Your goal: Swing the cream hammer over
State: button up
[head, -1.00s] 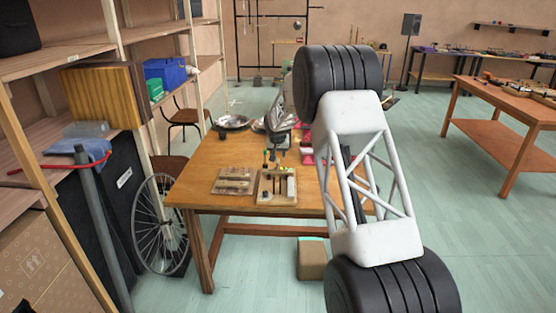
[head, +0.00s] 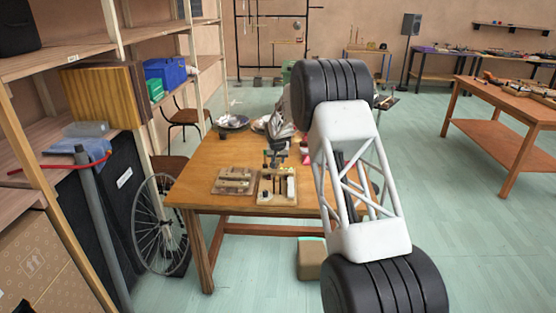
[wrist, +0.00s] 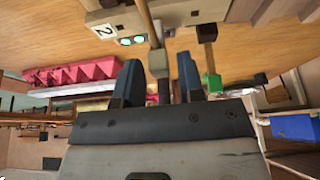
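My gripper (wrist: 158,88) shows in the wrist view with its two dark fingers apart. A pale tan shaft with a dark grey block (wrist: 158,62) at its end shows between or just beyond the fingers; I cannot tell whether they touch it. I cannot tell for sure whether this is the cream hammer. To its right is another stick with a dark brown block (wrist: 207,33) and a green block (wrist: 213,83). A wooden board marked 2 (wrist: 102,31), with two green lights, is at the top. In the head view, the wooden instrument board (head: 277,199) with small upright sticks lies on the table.
The wooden table (head: 205,165) also holds a second board (head: 234,188) to the left and dishes at the back. A pink stepped object (wrist: 70,73) shows in the wrist view. Shelves (head: 70,55) and a spoked wheel (head: 160,225) stand left of the table.

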grip_shut()
